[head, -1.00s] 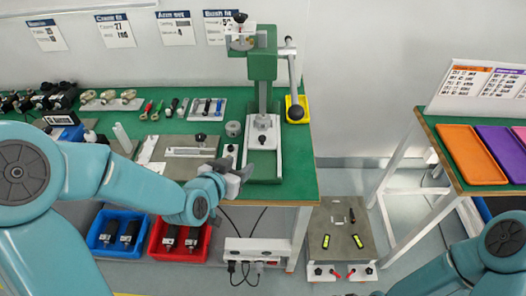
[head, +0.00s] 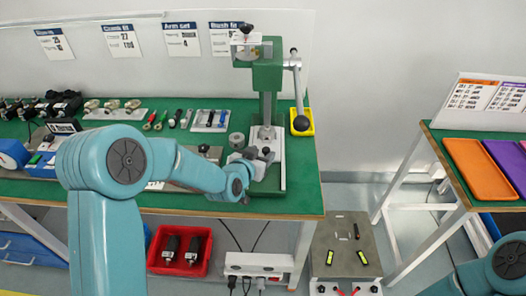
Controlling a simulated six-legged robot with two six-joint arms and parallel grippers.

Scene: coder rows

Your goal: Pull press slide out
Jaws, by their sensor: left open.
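The green press (head: 267,78) stands at the right end of the green bench, with a lever and black ball (head: 300,123) on its right. Its pale slide (head: 277,178) lies at the foot of the press. A fixture with a small dark knob (head: 265,151) sits on the slide, under the ram. My left gripper (head: 260,162) is open at the front left of this fixture, close to the knob. I cannot tell whether it touches, as the fingers partly hide the fixture. My right arm shows at the lower right; its gripper is out of view.
A yellow tray (head: 308,127) is beside the press, under the lever. Small tools (head: 210,119) and dark parts (head: 62,104) line the back of the bench. A red bin (head: 181,268) is below. Orange (head: 480,168) and purple trays lie on the right table, across a floor gap.

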